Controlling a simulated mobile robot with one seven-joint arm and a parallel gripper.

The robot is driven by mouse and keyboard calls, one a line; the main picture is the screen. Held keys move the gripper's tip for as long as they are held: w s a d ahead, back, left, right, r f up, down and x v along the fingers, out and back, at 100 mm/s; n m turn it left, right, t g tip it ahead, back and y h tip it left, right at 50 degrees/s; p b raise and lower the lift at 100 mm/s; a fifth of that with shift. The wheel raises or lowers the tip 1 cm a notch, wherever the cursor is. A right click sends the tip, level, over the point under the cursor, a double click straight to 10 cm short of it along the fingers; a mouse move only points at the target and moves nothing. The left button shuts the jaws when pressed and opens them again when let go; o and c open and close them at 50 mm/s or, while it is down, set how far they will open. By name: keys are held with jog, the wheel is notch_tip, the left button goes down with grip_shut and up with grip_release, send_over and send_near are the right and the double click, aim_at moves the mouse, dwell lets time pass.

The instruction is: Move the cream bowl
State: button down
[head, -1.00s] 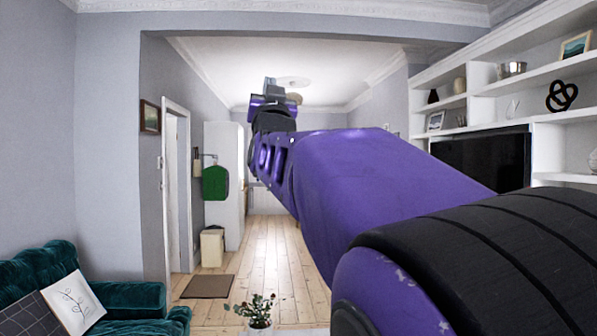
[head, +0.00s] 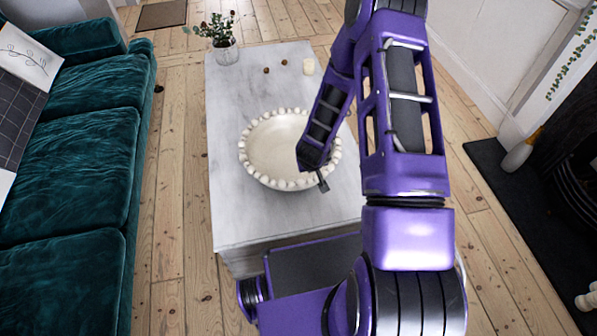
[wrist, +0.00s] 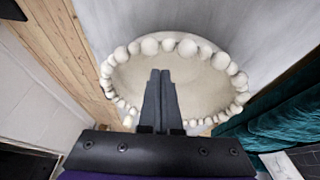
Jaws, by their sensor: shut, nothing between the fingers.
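The cream bowl (head: 268,150) is wide and shallow, with a beaded rim. It sits upright on a pale marble-topped table (head: 228,215). In the head view my gripper (head: 323,184) is over the bowl's right part, near the rim, and my arm hides some of that side. In the wrist view the bowl (wrist: 205,85) lies beyond the fingers. My gripper (wrist: 160,72) is shut there with its two fingers together and nothing between them. I cannot tell whether the fingertips touch the bowl.
A glass vase with a plant (head: 226,50), a cream candle (head: 308,66) and two small brown balls (head: 267,70) stand at the table's far end. A teal sofa (head: 80,170) runs along the left. Bare floorboards (head: 172,190) lie between sofa and table.

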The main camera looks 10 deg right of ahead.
jog(key=s+a+f+g+y, duration=0.1)
jog(key=s+a+f, duration=0.2)
jog(key=s, duration=0.3)
jog(key=x, duration=0.9)
jog(key=shift+a+f, duration=0.15)
jog(key=shift+f, duration=0.3)
jog(key=w, duration=0.2)
jog(key=shift+w, duration=1.05)
